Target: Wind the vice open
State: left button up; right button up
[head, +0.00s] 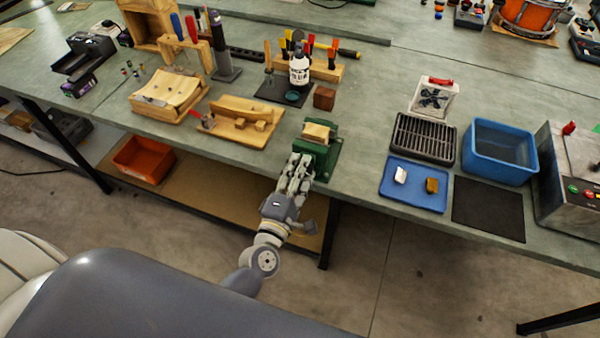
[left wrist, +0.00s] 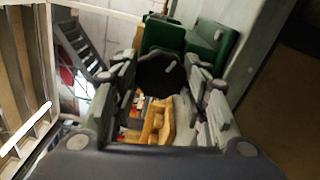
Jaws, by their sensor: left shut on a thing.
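The green vice (head: 325,158) is fixed at the front edge of the bench, with a pale wooden block (head: 317,132) at its top. My left gripper (head: 301,160) reaches up from the front to the vice's near side. In the left wrist view the vice's green body (left wrist: 190,38) is just beyond the fingers (left wrist: 160,88). The fingers are shut on the vice handle, whose dark round part (left wrist: 158,74) shows between them. The gap between the vice jaws cannot be made out. My right gripper is out of view.
A wooden jig (head: 240,121) and a small brown block (head: 324,97) stand left of and behind the vice. To the right are a blue tray (head: 413,202), a black grate (head: 425,139) and a blue bin (head: 500,150). An orange bin (head: 143,160) is on the lower shelf.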

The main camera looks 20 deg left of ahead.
pick_arm(q)
jog(key=shift+r+n+b, duration=0.15)
jog(key=shift+n+b, duration=0.85)
jog(key=shift+n, duration=2.5)
jog(key=shift+w, duration=0.1)
jog(key=o, duration=1)
jog(key=shift+c, duration=0.2)
jog(key=shift+o, duration=0.6)
jog(key=shift+w, duration=0.15)
jog(key=shift+f, duration=0.2)
jog(key=s, duration=1.2)
jog(key=shift+a, duration=0.2)
